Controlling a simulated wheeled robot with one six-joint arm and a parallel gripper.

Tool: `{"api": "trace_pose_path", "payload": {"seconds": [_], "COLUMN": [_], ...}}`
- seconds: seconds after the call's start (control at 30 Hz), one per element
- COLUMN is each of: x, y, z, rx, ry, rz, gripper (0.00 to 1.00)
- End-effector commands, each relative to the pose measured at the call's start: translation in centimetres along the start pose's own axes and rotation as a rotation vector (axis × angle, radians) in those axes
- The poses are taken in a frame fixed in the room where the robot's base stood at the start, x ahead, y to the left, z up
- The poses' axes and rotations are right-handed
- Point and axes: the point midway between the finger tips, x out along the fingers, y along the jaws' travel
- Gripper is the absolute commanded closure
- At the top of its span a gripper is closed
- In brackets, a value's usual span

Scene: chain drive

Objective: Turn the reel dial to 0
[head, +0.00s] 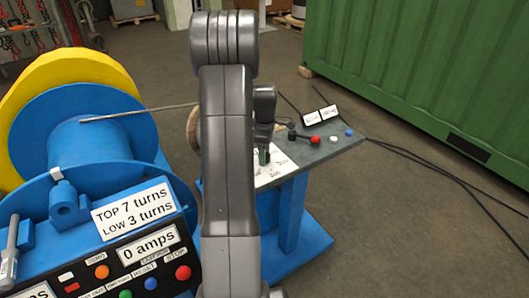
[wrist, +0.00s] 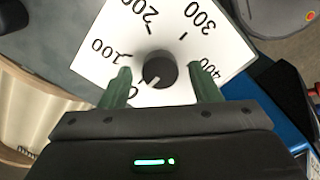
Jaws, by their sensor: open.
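In the wrist view the reel dial is a dark round knob (wrist: 160,68) with a short pale pointer mark. It sits on a white scale plate (wrist: 176,28) marked 0, 100, 200, 300 and 400. The mark points to the lower left, roughly toward the 0; exact alignment is hard to tell. My gripper (wrist: 160,73) is open, its green fingers on the left and right of the knob with gaps visible. In the head view the plate (head: 284,168) lies on the grey stand top and my gripper (head: 263,156) is over it; the knob is hidden there.
Beside the plate, the stand top (head: 345,143) carries a red-knobbed lever (head: 315,140), white and blue buttons and two white labels. A blue and yellow reel machine (head: 85,110) with a "0 amps" panel stands left. A green container (head: 430,75) stands right; cables cross the floor.

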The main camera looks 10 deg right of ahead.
Motion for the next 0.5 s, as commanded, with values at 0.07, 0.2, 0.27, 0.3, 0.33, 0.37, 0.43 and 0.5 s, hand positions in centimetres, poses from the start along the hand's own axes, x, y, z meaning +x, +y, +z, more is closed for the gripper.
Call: {"api": "trace_pose_path", "payload": {"seconds": [0.07,0.2,0.27,0.3,0.33,0.37,0.43,0.5], "x": [-0.8,-3.2,-4.6,-5.5,-6.3,-7.0,-8.6,-10.0], "y": [0.1,0.1,0.1,0.1,0.1,0.1,0.1,0.1], "z": [0.0,0.0,0.0,0.0,0.0,0.0,0.0,0.0], "rx": [0.0,0.0,0.0,0.0,0.0,0.0,0.0,0.0], "ry": [0.001,0.001,0.002,0.001,0.002,0.002,0.002,0.001], "rz": [0.002,0.006,0.007,0.006,0.007,0.007,0.006,0.006], "gripper": [0.43,0.43,0.43,0.43,0.43,0.43,0.43,0.43]}}
